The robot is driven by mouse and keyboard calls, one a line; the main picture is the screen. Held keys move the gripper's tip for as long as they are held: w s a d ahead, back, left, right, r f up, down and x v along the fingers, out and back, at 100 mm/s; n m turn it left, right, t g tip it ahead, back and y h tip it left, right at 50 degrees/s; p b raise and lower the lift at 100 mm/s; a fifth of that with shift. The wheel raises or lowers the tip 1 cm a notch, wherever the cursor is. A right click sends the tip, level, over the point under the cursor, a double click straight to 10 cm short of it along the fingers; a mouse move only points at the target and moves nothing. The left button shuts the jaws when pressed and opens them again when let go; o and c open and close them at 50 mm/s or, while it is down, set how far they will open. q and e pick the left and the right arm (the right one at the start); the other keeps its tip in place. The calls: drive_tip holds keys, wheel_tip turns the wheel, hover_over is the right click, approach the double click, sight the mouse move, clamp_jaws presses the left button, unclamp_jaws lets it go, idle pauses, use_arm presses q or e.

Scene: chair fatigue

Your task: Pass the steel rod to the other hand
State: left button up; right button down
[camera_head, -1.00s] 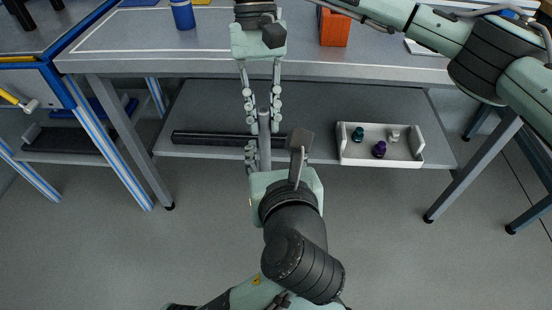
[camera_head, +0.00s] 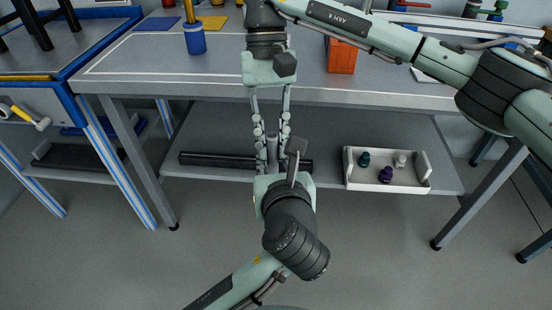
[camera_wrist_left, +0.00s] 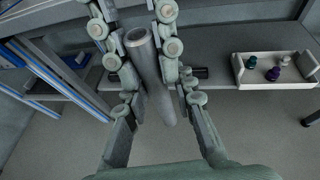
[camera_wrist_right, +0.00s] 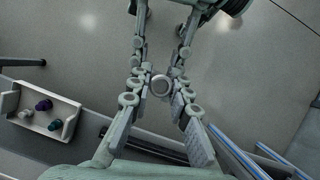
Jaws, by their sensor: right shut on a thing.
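The steel rod (camera_head: 272,148) is a short grey tube standing roughly upright between my two facing grippers. My right gripper (camera_head: 272,134) reaches down from above and is shut on the rod. In the right wrist view the rod's round end (camera_wrist_right: 160,86) shows between the right fingers. My left gripper (camera_head: 274,158) reaches up from below, its fingers spread on both sides of the rod's lower part. In the left wrist view the rod (camera_wrist_left: 150,75) lies between the left fingers, which look open around it. The overlapping fingers partly hide the rod.
A grey workbench (camera_head: 180,75) stands behind, with a blue cup (camera_head: 195,40) and an orange bin (camera_head: 342,57). Its lower shelf (camera_head: 215,125) holds a black bar (camera_head: 215,160) and a white tray (camera_head: 388,187) with small coloured pieces. Open floor lies in front.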

use_arm(q)
drive_tip(key=shift+d, duration=0.2)
clamp_jaws()
use_arm(e)
drive_tip(key=shift+s+a, duration=0.1)
drive_tip(key=shift+a, duration=0.1)
drive_tip(key=c, duration=1.3)
unclamp_jaws()
drive_tip(key=shift+c, duration=0.2)
